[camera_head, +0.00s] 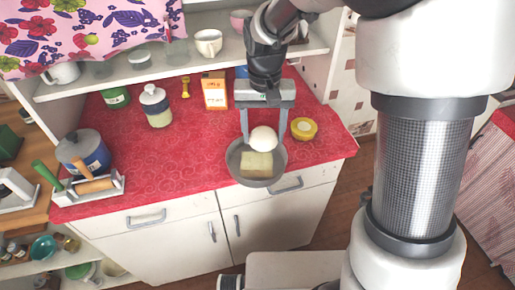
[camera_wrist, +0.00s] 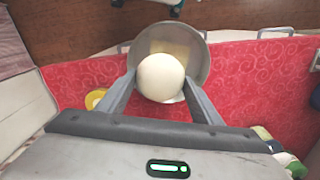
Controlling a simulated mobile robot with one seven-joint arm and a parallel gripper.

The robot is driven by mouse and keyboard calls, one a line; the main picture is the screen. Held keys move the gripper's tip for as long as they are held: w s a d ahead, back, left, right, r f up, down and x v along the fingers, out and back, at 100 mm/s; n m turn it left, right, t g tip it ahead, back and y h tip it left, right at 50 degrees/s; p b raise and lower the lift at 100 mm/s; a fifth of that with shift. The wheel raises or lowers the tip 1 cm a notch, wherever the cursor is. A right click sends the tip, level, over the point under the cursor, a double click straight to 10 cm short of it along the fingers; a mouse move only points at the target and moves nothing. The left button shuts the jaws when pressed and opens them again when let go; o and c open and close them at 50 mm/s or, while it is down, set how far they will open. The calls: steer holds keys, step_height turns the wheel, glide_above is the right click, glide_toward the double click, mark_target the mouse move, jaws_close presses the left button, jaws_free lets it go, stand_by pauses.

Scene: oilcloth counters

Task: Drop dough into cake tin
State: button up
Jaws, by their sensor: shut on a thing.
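The dough is a smooth, cream-white ball (camera_head: 263,138), also large in the wrist view (camera_wrist: 161,77). My gripper (camera_head: 265,140) points down with its two fingers on either side of the dough, shut on it. The cake tin (camera_head: 238,172) is a round grey pan near the counter's front edge. A pale yellow square block (camera_head: 257,164) lies in it. In the wrist view, the tin (camera_wrist: 203,62) shows behind the dough, which hides part of it. The dough overlaps the tin's back part in the head view; I cannot tell its exact height above the tin.
A yellow-lidded round container (camera_head: 304,128) stands just right of the tin. An orange box (camera_head: 214,91) and a white-lidded jar (camera_head: 156,105) stand farther back. A toolbox with rolling pin (camera_head: 96,186) is at left. The red counter (camera_head: 185,160) left of the tin is clear.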

steer(key=b, duration=0.5)
glide_above(263, 163)
steer(key=shift+f, duration=3)
steer(key=o, duration=1.2)
steer(key=shift+o, duration=0.2)
step_height(263, 163, up, 18)
steer(key=p, duration=0.2)
steer(key=shift+f, duration=0.25)
steer(key=s+d+r+t+p, duration=0.2)
steer(key=s+d+r+p, duration=0.1)
steer(key=s+d, duration=0.3)
steer(key=s+d+r+t+p, duration=0.3)
steer(key=s+d, duration=0.3)
steer(key=s, duration=0.5)
steer(key=shift+d+r+t, duration=0.3)
steer(key=shift+r, duration=0.2)
